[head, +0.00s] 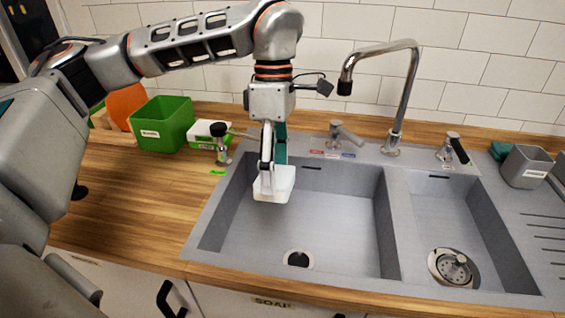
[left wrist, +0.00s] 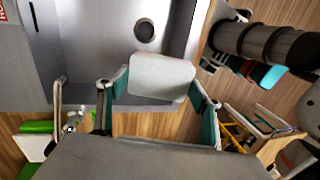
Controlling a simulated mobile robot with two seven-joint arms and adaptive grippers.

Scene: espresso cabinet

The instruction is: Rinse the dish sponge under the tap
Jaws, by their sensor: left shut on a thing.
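The dish sponge is a white, rounded block (head: 281,184) held between the fingers of my left gripper (head: 273,172). It hangs over the left basin of the grey sink (head: 335,232), near the back left. In the left wrist view the sponge (left wrist: 160,77) sits between the teal finger pads of the gripper (left wrist: 157,92), which is shut on it. The chrome tap (head: 409,85) stands behind the sink; its dark spout end (head: 345,88) is to the right of and higher than the sponge. No water shows. The tap lever (head: 345,135) is behind the basin. My right gripper does not show.
A soap dispenser (head: 221,148) stands at the sink's back left corner. A green bin (head: 163,122) and a white-green box (head: 206,133) are further left. A second, smaller basin (head: 443,225) lies right. A grey caddy (head: 525,167) stands far right. The left basin is empty.

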